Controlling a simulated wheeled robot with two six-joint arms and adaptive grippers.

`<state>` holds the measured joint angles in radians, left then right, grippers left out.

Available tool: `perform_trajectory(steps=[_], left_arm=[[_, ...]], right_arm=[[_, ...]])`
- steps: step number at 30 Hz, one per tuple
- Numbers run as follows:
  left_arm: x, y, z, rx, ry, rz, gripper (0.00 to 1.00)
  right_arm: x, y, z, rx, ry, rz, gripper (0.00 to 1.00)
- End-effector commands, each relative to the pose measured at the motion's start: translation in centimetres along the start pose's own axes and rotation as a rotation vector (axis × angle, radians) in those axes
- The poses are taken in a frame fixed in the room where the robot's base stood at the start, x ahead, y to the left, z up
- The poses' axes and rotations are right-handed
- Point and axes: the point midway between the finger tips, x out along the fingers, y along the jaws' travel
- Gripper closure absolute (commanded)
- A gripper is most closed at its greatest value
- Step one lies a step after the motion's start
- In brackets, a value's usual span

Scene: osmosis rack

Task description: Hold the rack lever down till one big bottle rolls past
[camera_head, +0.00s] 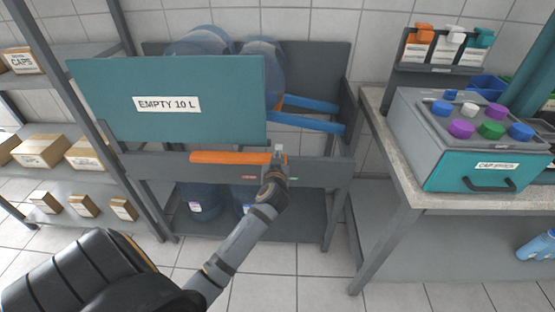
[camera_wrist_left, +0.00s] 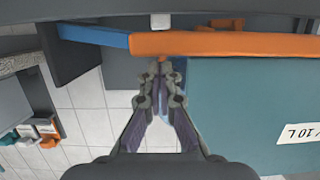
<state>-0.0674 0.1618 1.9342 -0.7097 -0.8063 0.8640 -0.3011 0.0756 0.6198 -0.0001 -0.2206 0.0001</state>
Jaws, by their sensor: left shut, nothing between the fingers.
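The rack lever is a long orange bar (camera_head: 232,157) across the front of the rack, below a teal panel marked EMPTY 10 L (camera_head: 100,95). My left gripper (camera_head: 279,150) is at the bar's right end with its fingers shut and empty. In the left wrist view the shut fingertips (camera_wrist_left: 160,62) are close to the end of the orange bar (camera_wrist_left: 225,44); I cannot tell whether they touch. Big blue bottles (camera_head: 264,52) lie behind the teal panel, partly hidden by it. My right gripper is not in view.
Two blue rails (camera_head: 310,103) stick out right of the panel, with no bottle on their visible part. More bottles (camera_head: 204,201) are on the rack's lower level. A box shelf (camera_head: 55,185) stands left. A table with a teal-fronted caps box (camera_head: 475,170) stands right.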

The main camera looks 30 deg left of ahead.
Motion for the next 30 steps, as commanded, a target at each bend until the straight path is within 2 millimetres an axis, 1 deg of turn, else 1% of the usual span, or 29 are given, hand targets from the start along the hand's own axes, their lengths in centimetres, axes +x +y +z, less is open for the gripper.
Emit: perform_trajectory(steps=[3,14,30], left_arm=[[0.1,0.0,0.3,0.001,0.0,0.0,1.0],[0.1,0.0,0.4,0.003,0.0,0.0,1.0],[0.3,0.2,1.4,0.07,-0.001,-0.017,1.0]], right_arm=[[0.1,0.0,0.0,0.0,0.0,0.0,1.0],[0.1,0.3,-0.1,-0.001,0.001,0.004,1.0],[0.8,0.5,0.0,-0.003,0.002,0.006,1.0]])
